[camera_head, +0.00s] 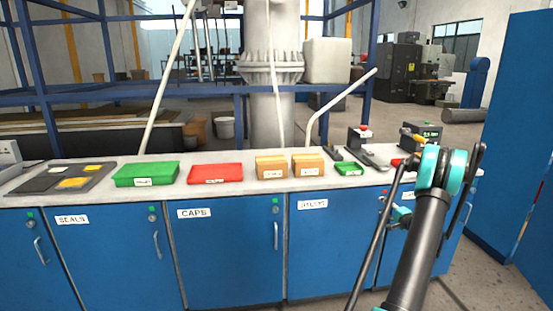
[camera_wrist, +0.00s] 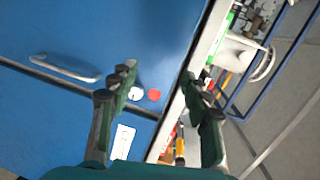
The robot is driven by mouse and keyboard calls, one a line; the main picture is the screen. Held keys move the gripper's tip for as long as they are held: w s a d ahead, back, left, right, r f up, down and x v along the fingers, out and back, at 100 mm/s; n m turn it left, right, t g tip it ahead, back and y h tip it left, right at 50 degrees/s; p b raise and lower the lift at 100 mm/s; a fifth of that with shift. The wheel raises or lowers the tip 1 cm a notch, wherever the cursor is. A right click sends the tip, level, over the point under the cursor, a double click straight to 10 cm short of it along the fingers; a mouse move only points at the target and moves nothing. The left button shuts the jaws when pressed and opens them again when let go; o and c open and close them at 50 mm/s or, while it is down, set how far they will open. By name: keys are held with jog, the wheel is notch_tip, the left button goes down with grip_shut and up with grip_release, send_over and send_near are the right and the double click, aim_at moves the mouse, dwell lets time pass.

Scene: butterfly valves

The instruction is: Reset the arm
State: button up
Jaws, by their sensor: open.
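My gripper (camera_wrist: 158,78) shows in the wrist view with its two dark green fingers spread apart and nothing between them. Behind the gap are a blue cabinet front and the edge of the workbench, which looks tilted in this view. A red round part (camera_wrist: 154,95) and a white round part (camera_wrist: 135,93) sit on the blue front between the fingers, apart from them as far as I can tell. In the head view my arm rises at the right in front of the bench, and I cannot make out my fingers there.
The bench top (camera_head: 220,193) carries a green tray (camera_head: 147,174), a red tray (camera_head: 215,174), cardboard bins (camera_head: 271,167) and a small green tray (camera_head: 349,169). A device with a green display (camera_head: 430,135) stands at its right end. A tall blue cabinet (camera_head: 520,140) bounds the right side.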

jog(key=s+a+r+n+g+y, duration=0.15)
jog(key=s+a, duration=0.25)
jog(key=a, duration=0.4)
jog(key=s+a+r+n+g, duration=0.3)
jog(key=a, duration=0.5)
jog(key=s+a+r+n+g, duration=0.2)
jog(key=s+a+r, duration=0.15)
jog(key=a, duration=0.45)
jog(key=s+a+n+g+h, duration=0.1)
jog(key=s+a+n, duration=0.1)
jog(key=s+a, duration=0.3)
jog(key=s+a+n+g, duration=0.1)
jog(key=s+a, duration=0.2)
jog(key=s, duration=0.4)
jog(key=s+f+n+g+h, duration=0.1)
jog(key=s+f+n+h, duration=0.1)
jog(key=s, duration=0.9)
jog(key=s+a+f+n+g+h, duration=0.1)
jog(key=s+f+n+g+h, duration=0.1)
jog(key=s, duration=1)
jog(key=shift+s+a+f+n, duration=0.25)
jog(key=shift+s+f+n, duration=0.1)
jog(key=shift+f, duration=0.5)
jog(key=shift+w, duration=0.1)
